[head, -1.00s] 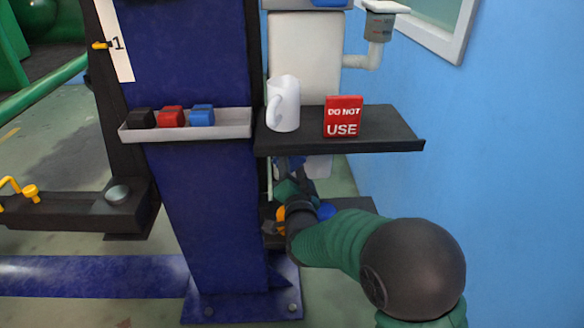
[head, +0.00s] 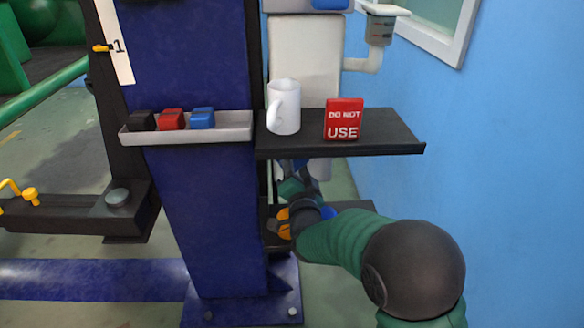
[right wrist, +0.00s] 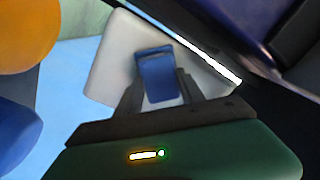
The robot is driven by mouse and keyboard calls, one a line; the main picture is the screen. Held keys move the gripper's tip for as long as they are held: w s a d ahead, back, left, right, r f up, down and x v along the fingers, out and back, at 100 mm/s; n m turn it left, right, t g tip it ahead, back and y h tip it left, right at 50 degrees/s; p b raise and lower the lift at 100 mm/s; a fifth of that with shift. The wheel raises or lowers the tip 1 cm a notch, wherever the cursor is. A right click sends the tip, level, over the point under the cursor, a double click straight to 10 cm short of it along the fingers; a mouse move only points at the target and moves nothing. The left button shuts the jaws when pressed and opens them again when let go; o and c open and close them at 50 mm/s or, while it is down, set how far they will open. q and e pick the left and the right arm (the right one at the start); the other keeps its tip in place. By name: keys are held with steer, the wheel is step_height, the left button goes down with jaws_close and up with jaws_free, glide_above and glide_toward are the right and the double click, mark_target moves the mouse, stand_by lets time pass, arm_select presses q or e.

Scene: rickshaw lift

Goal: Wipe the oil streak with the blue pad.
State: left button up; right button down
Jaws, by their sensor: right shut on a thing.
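The blue pad (right wrist: 156,72) shows in the right wrist view between the two dark fingers of my right gripper (right wrist: 158,92). The gripper is shut on it. In the head view my right gripper (head: 294,178) is below the dark upper shelf, beside the blue column; its fingertips are partly hidden by the shelf. A pale panel lies behind the pad in the wrist view; I cannot tell whether they touch. I cannot make out the oil streak in either view. My left gripper is not in view.
The dark shelf (head: 385,136) carries a white mug (head: 287,108) and a red "DO NOT USE" sign (head: 343,120). A tray (head: 238,130) of small blocks is fixed to the column (head: 215,220). A lower shelf (head: 352,206) holds orange and blue items. The blue wall is right.

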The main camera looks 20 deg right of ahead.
steer(key=shift+s+d+b, duration=0.2)
steer(key=shift+s+d, duration=0.05)
steer(key=shift+d, duration=0.55)
steer(key=shift+s+d+b, duration=0.15)
steer(key=shift+s+d, duration=0.05)
steer(key=shift+d, duration=0.65)
steer(key=shift+s+d+b, duration=0.2)
steer(key=shift+s+d, duration=0.05)
steer(key=shift+d, duration=0.55)
steer(key=shift+s+d+r, duration=0.1)
steer(key=shift+s+d, duration=0.1)
steer(key=shift+d, duration=0.55)
steer(key=shift+w+a+r+p, duration=0.95)
steer(key=shift+w+a+r, duration=0.15)
steer(key=shift+a, duration=2.65)
steer(key=shift+s+d+r+p, duration=0.65)
steer(key=shift+s+d+r, duration=0.45)
steer(key=shift+d+r, duration=2.05)
steer(key=w+a+f, duration=0.1)
steer(key=w+a, duration=0.1)
steer(key=a, duration=0.4)
steer(key=shift+f, duration=0.25)
